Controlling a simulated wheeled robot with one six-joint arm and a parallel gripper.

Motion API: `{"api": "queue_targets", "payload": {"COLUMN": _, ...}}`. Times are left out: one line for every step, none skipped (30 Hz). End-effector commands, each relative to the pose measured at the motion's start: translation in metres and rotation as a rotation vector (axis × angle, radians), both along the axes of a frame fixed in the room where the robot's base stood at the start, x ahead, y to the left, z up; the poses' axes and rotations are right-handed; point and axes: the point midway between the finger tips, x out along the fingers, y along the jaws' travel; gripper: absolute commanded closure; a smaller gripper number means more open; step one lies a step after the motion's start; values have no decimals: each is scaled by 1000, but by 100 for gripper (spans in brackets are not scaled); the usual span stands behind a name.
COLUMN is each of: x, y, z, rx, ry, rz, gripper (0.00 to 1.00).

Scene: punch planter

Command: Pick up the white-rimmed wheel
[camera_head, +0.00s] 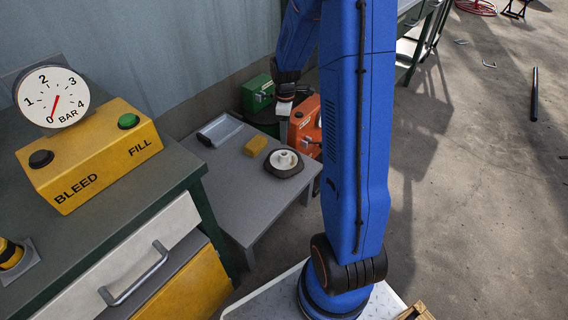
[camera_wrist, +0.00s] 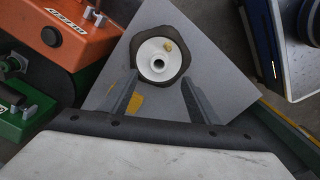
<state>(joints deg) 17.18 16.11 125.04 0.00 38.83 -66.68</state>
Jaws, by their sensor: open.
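The white-rimmed wheel (camera_head: 284,162) lies flat on a low grey table (camera_head: 235,190). It has a dark tyre and a white centre with a hub hole. In the wrist view the wheel (camera_wrist: 158,60) is ahead of my gripper (camera_wrist: 160,95), whose two fingers are apart and empty. The fingers appear above the table, with the wheel beyond and between their tips; the exact height cannot be told.
A workbench with a yellow BLEED/FILL box (camera_head: 90,155) and pressure gauge is at left. Open floor lies right.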

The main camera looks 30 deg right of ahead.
Motion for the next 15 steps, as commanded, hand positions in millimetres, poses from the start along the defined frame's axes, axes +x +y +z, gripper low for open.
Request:
{"api": "queue_targets", "payload": {"x": -1, "y": 0, "z": -10, "rx": 2, "ry": 5, "rz": 0, "gripper": 44}}
{"api": "queue_targets", "payload": {"x": -1, "y": 0, "z": -15, "rx": 1, "ry": 4, "rz": 0, "gripper": 44}}
{"api": "queue_targets", "payload": {"x": -1, "y": 0, "z": -23, "rx": 1, "ry": 4, "rz": 0, "gripper": 44}}
{"api": "queue_targets", "payload": {"x": -1, "y": 0, "z": -28, "rx": 1, "ry": 4, "rz": 0, "gripper": 44}}
{"api": "queue_targets", "payload": {"x": -1, "y": 0, "z": -33, "rx": 1, "ry": 3, "rz": 0, "gripper": 44}}
{"api": "queue_targets", "payload": {"x": -1, "y": 0, "z": -39, "rx": 0, "ry": 4, "rz": 0, "gripper": 44}}
{"api": "queue_targets", "payload": {"x": -1, "y": 0, "z": -43, "rx": 1, "ry": 3, "rz": 0, "gripper": 44}}
{"api": "queue_targets", "payload": {"x": -1, "y": 0, "z": -48, "rx": 1, "ry": 3, "rz": 0, "gripper": 44}}
{"api": "queue_targets", "payload": {"x": -1, "y": 0, "z": -52, "rx": 1, "ry": 3, "rz": 0, "gripper": 44}}
{"api": "queue_targets", "payload": {"x": -1, "y": 0, "z": -55, "rx": 1, "ry": 2, "rz": 0, "gripper": 44}}
{"api": "queue_targets", "payload": {"x": 0, "y": 0, "z": -57, "rx": 1, "ry": 2, "rz": 0, "gripper": 44}}
{"api": "queue_targets", "payload": {"x": 0, "y": 0, "z": -60, "rx": 0, "ry": 1, "rz": 0, "gripper": 44}}
{"api": "queue_targets", "payload": {"x": 0, "y": 0, "z": -61, "rx": 1, "ry": 2, "rz": 0, "gripper": 44}}
{"api": "queue_targets", "payload": {"x": 0, "y": 0, "z": -62, "rx": 1, "ry": 2, "rz": 0, "gripper": 44}}
{"api": "queue_targets", "payload": {"x": 0, "y": 0, "z": -64, "rx": 1, "ry": 2, "rz": 0, "gripper": 44}}
